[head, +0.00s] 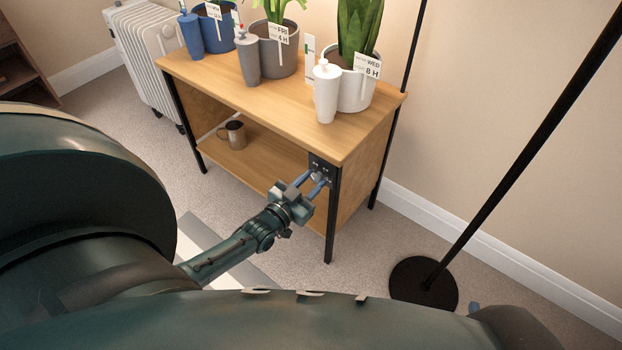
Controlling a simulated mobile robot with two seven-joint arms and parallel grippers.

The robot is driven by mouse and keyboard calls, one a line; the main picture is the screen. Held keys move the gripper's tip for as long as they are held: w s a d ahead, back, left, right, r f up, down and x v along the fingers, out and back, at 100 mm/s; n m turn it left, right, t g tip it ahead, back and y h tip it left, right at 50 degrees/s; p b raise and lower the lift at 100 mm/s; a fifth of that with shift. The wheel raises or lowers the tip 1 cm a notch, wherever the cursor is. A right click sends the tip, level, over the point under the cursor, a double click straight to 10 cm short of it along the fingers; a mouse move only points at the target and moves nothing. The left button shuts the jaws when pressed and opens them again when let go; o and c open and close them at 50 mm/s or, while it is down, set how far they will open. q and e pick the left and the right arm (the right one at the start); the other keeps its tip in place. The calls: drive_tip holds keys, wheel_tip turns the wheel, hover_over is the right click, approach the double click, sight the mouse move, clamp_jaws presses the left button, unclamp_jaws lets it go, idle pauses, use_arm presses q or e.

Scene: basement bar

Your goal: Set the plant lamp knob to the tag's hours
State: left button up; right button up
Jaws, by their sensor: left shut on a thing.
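The dark control panel (316,162) is on the front right corner of the wooden plant stand, just below its top. My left gripper (317,182) reaches it from the lower left and is shut on the knob there. The fingers hide most of the knob, and its setting cannot be read. Three potted plants with tags stand on top. The white pot's tag (367,65) reads WED, 8 H. The grey pot's tag (280,33) reads FRI, 4 H. The blue pot's tag (213,11) is too small to read surely. A small blue tip at bottom right may be my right gripper (473,308).
White (326,92), grey (248,60) and blue (191,36) bottles stand before the pots. A brown mug (232,134) is on the stand's lower shelf (262,165). A black floor lamp base (423,285) stands right. A white radiator (150,50) is behind left.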

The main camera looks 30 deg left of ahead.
use_arm(q)
drive_tip(key=shift+m, duration=1.1)
use_arm(e)
drive_tip(key=shift+s+g, duration=0.15)
drive_tip(key=shift+g, duration=0.15)
use_arm(q)
drive_tip(key=shift+p, duration=0.3)
use_arm(e)
drive_tip(key=shift+d, duration=0.1)
use_arm(q)
drive_tip(key=o, duration=1)
drive_tip(key=s+p, duration=0.1)
drive_tip(key=s, duration=0.7)
drive_tip(key=s+a+p, duration=0.1)
drive_tip(key=s, duration=0.4)
drive_tip(key=shift+s+p, duration=0.1)
drive_tip(key=shift+p, duration=0.2)
use_arm(e)
drive_tip(key=shift+s+d+r+m+h, duration=0.15)
drive_tip(key=shift+s+d+r+m, duration=0.15)
drive_tip(key=shift+r, duration=0.2)
drive_tip(key=shift+s+d+r+m+h, duration=0.2)
drive_tip(key=shift+r+m, duration=0.1)
drive_tip(key=shift+r, duration=0.2)
drive_tip(key=shift+a, duration=0.1)
